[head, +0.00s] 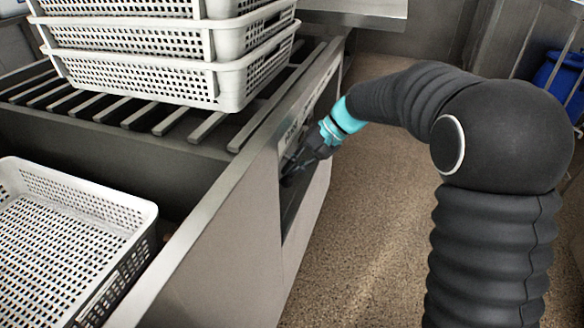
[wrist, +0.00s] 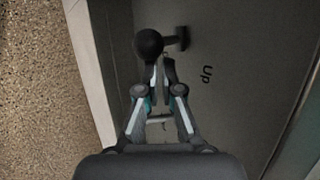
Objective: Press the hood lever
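The hood lever shows in the wrist view as a dark round knob (wrist: 148,43) on a short stem that joins a bracket on a grey panel. My gripper (wrist: 161,72) points at the knob from below in that view. Its fingertips are drawn together with nothing visible held between them, and they overlap the knob's lower edge in the picture. Whether they touch it I cannot tell. In the head view my gripper (head: 295,163) is at the recessed front panel of the metal counter, where the knob is small and hard to make out.
The word "Up" is printed on the panel right of the knob. Stacked white perforated baskets (head: 150,75) stand on the slatted counter (head: 190,118). Another white basket (head: 150,213) sits at the lower left. A blue barrel (head: 560,78) stands far right. The speckled floor (head: 375,215) beside the counter is clear.

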